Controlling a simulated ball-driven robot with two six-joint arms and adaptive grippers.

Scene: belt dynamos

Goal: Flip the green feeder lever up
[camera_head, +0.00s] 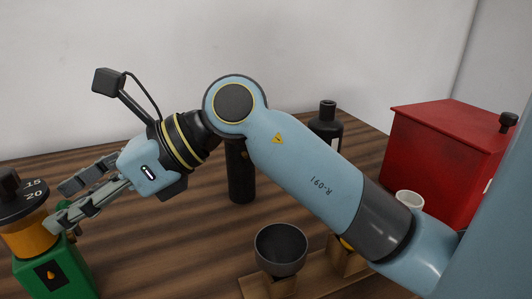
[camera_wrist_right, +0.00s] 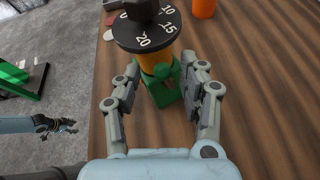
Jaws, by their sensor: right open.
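The feeder has a green base (camera_head: 55,268) with a drop mark, an orange body (camera_head: 25,238) and a black numbered dial (camera_head: 22,205), at the left edge of the head view. A small green part, perhaps the lever (camera_wrist_right: 162,71), sticks out from its near side in the wrist view. My right gripper (camera_head: 60,204) is open and empty, its fingers on either side of the green part in the wrist view; I cannot tell if they touch it. My left gripper (camera_wrist_right: 66,126) seems to show small at the left of the wrist view, its jaws unclear.
On the wooden table (camera_head: 170,250) stand a dark bowl (camera_head: 281,248) on a wooden stand, a black bottle (camera_head: 326,122), a dark cylinder (camera_head: 240,180), a white cup (camera_head: 409,199) and a red box (camera_head: 440,155). An orange cylinder (camera_wrist_right: 204,7) stands beyond the feeder.

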